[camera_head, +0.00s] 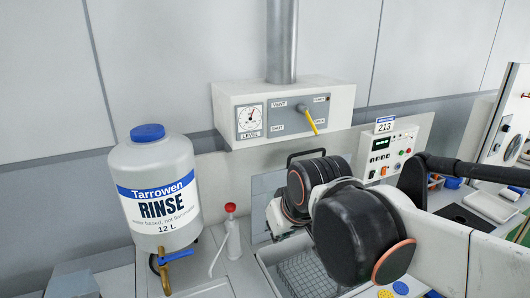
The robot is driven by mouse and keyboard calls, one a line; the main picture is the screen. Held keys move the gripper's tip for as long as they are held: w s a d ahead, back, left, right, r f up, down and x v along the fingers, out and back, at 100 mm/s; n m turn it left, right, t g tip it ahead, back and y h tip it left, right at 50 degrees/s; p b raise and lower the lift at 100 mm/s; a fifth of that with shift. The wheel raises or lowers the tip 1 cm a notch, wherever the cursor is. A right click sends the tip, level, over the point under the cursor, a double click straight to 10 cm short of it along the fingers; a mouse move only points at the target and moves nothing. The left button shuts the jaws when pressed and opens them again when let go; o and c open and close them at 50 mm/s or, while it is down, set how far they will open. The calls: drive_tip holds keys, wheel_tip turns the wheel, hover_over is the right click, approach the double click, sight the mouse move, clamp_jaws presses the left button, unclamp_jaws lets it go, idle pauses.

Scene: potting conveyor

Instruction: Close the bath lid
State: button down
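The bath (268,256) is an open grey-white tank at the bottom centre, with a wire mesh basket (300,274) inside. A grey panel, seemingly the bath lid (262,188), stands raised behind the bath. A black bar handle (306,152) shows at the panel's top. My black and grey arm crosses in front and hides most of the panel and the bath's right part. My gripper's fingers do not show; they are hidden behind my arm or out of frame.
A Tarrowen rinse jug (158,200) with a brass tap stands left. A red-capped wash bottle (232,236) stands by the bath's left. A vent box (283,112) with gauge and yellow lever hangs above. A control box (386,152) marked 213 is right of my arm.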

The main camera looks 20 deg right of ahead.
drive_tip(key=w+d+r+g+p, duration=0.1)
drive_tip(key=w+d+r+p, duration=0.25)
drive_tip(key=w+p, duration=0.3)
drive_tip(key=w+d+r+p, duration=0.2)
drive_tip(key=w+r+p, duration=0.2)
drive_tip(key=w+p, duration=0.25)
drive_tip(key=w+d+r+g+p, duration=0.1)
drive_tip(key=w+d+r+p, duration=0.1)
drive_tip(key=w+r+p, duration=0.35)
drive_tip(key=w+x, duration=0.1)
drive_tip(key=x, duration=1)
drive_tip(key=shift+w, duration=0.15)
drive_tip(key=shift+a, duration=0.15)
